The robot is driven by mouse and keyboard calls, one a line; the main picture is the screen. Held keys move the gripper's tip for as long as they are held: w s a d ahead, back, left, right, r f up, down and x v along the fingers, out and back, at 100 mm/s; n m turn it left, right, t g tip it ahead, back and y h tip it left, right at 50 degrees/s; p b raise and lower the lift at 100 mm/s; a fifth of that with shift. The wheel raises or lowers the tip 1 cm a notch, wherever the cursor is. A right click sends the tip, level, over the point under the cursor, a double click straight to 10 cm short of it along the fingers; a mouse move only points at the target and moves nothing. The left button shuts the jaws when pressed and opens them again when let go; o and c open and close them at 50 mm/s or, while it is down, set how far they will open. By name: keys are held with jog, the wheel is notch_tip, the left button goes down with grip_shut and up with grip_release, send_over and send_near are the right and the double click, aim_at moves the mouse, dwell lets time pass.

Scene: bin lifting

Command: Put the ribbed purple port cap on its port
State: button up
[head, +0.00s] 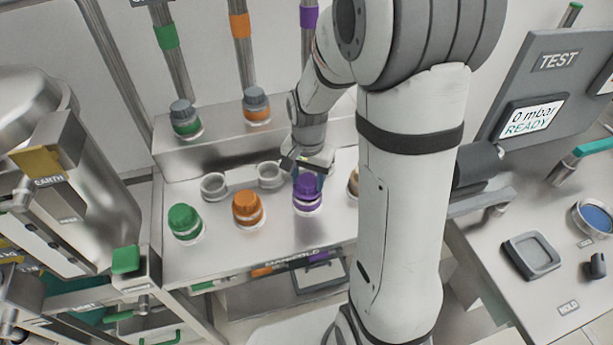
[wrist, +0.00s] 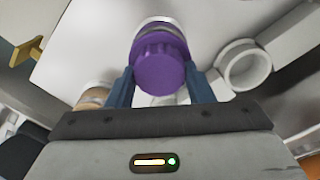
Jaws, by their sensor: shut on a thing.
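The ribbed purple cap (head: 308,187) is at the right end of the front row on the steel manifold, upright as far as I can see. A pale collar, its port (head: 308,208), shows directly below it; I cannot tell whether the cap is fully seated. My gripper (head: 308,178) is shut on the cap from above and behind. In the wrist view the cap (wrist: 159,68) is between the blue fingers of my gripper (wrist: 160,88), with the pale collar (wrist: 158,22) beyond it.
A green cap (head: 184,220) and an orange cap (head: 247,208) stand to the left. Two open grey rings (head: 214,185) (head: 270,175) lie behind them. Grey-topped fittings (head: 185,117) (head: 256,103) stand on the back ledge. A tan-orange piece (head: 353,182) is partly hidden by my arm.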

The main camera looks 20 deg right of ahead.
jog(key=shift+f+b, duration=0.45)
jog(key=shift+f, duration=0.1)
dwell(0.8)
jog(key=o, duration=1.2)
jog(key=shift+o, duration=0.2)
jog(key=shift+r, duration=0.4)
notch_tip(320, 180, up, 7)
jog(key=s+r+n+t, duration=0.1)
jog(key=s+r+n, duration=0.2)
jog(key=s, duration=0.4)
jog(key=s+r+n+t, duration=0.2)
jog(key=s+r+n, duration=0.1)
jog(key=s, duration=0.4)
jog(key=shift+s+a+r+n, duration=0.2)
jog(key=shift+a+r+n, duration=0.05)
jog(key=shift+n, duration=0.65)
